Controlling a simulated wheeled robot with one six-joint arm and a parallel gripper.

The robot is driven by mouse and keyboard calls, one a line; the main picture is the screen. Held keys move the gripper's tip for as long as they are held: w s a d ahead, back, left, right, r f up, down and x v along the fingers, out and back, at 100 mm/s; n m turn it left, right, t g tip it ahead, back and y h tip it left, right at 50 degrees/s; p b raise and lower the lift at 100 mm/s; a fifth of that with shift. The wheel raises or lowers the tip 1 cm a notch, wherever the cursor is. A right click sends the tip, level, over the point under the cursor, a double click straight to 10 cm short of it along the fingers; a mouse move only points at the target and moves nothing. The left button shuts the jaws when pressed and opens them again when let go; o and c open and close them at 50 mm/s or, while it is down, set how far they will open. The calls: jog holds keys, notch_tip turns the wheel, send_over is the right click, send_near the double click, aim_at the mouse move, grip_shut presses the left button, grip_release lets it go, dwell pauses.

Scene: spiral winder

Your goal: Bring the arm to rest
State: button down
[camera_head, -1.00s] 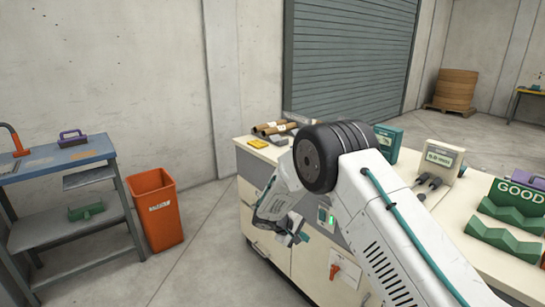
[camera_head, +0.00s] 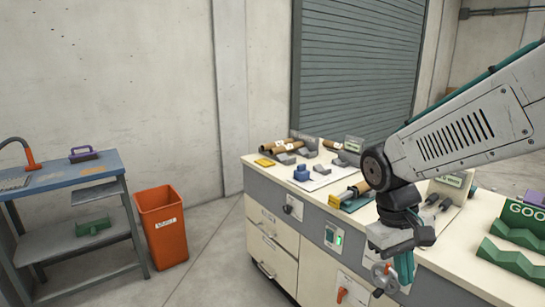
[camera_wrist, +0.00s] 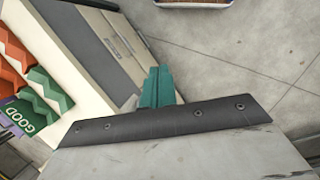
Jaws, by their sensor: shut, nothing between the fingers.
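My gripper (camera_head: 404,268) hangs fingers-down at the end of my white arm, at the right of the head view, in front of the workbench (camera_head: 262,222). Its teal fingers are together with nothing between them. In the wrist view the same teal fingers (camera_wrist: 157,88) show shut, beyond a dark plate. The floor and the bench side lie behind them there. My upper arm reaches in from the right edge of the head view and hides part of the bench top. A round grey part beside the fingers cannot be told as mine or the bench's.
The bench carries brown tubes (camera_head: 272,147), a blue block (camera_head: 302,173) and green notched racks (camera_head: 513,262) by a "GOOD" sign. An orange bin (camera_head: 162,228) stands left of it, near a blue-topped table (camera_head: 62,171). Floor between bin and bench is clear.

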jog(key=s+d+r+m+t+y, duration=0.1)
jog(key=s+r, duration=0.2)
jog(key=s, duration=0.4)
jog(key=s+d+r+m+t+y, duration=0.1)
jog(key=s+r+t, duration=0.1)
jog(key=s, duration=0.5)
jog(key=shift+r+m+t+y, duration=0.3)
jog(key=shift+r, duration=0.2)
